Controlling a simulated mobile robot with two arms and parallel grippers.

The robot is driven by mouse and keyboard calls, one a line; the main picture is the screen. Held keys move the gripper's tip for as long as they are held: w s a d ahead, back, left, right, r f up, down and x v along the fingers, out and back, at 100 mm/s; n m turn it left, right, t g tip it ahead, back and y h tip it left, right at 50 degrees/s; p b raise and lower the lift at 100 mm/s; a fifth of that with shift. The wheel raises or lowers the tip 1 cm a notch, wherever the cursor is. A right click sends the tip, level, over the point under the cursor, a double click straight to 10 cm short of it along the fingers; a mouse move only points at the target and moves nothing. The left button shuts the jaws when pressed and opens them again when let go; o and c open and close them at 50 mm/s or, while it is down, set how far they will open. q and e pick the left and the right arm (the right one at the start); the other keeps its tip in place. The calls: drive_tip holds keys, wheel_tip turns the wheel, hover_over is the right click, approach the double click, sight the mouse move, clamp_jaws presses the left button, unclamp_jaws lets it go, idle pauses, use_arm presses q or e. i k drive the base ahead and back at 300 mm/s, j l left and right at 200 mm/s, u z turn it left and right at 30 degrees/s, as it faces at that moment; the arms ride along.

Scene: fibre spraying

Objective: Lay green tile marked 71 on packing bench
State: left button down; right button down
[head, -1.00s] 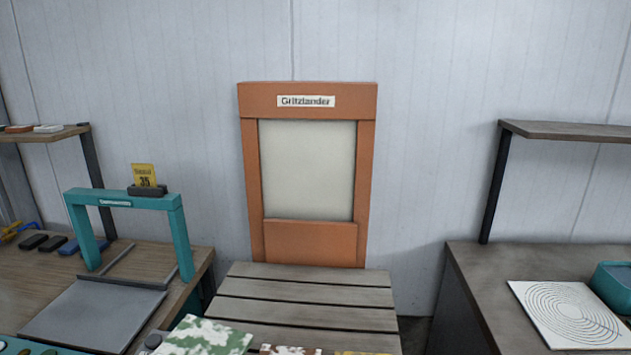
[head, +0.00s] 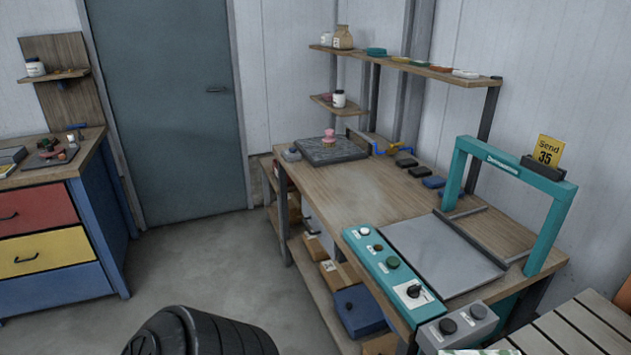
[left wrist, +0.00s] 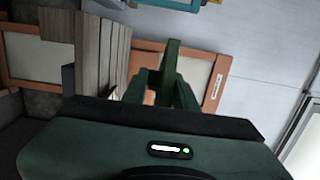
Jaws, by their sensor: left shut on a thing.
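In the left wrist view my left gripper (left wrist: 168,85) shows dark green fingers in front of the slatted surface and an orange-framed panel. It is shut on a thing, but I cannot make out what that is. I can read no number 71 in any view. A sliver of a green-and-white patterned thing (head: 480,352) shows at the bottom edge of the head view, mostly cut off. No bench here bears a label that I can read as packing bench. My right gripper is not in view.
A wooden workbench (head: 350,200) carries a grey plate, a teal arch with a "Send 35" card (head: 548,150), and a teal control panel (head: 390,262). A slatted surface (head: 585,335) is at the lower right. Open floor (head: 220,270) lies before the door (head: 165,110).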

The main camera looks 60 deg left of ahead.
sight(359, 192)
drive_tip(key=j, duration=0.45)
drive_tip(key=i+j+u, duration=0.1)
drive_tip(key=j, duration=0.4)
drive_tip(key=j+u, duration=0.1)
drive_tip(key=j, duration=0.35)
drive_tip(key=i+j, duration=0.15)
drive_tip(key=j, duration=0.3)
drive_tip(key=i+j+u, duration=0.1)
drive_tip(key=j, duration=0.4)
drive_tip(key=i+j, duration=0.1)
drive_tip(key=j, duration=0.35)
drive_tip(key=j+u, duration=0.1)
drive_tip(key=j, duration=0.35)
drive_tip(key=i+j, duration=0.2)
drive_tip(key=j, duration=0.25)
drive_tip(key=u, duration=0.05)
